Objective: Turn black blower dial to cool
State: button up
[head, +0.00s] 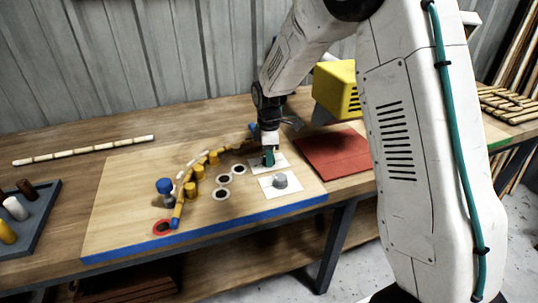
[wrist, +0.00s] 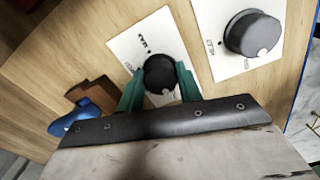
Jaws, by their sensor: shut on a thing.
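The black dial (wrist: 160,72) sits on a white label plate (wrist: 126,43) in the wrist view. My gripper (wrist: 160,86) has its green fingers on either side of the dial and is shut on it. A pale mark shows at the dial's lower edge, and the plate's small lettering is hard to read. In the head view my gripper (head: 268,159) points down at the rear white plate (head: 282,163), and its fingers hide the black dial. A grey dial (wrist: 252,35) on its own white plate is beside it; the grey dial also shows in the head view (head: 280,181).
A yellow box-shaped unit (head: 336,89) and a red mat (head: 333,154) lie right of my gripper. A curved rattan piece runs along yellow pegs (head: 191,191) to the left. Black-centred discs (head: 223,180) lie between. A blue object (wrist: 78,122) is near my left finger.

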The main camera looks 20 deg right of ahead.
dwell(0.4)
jog(key=o, duration=1)
jog(key=shift+r, duration=0.1)
notch_tip(320, 180, up, 8)
jog(key=shift+f, duration=0.2)
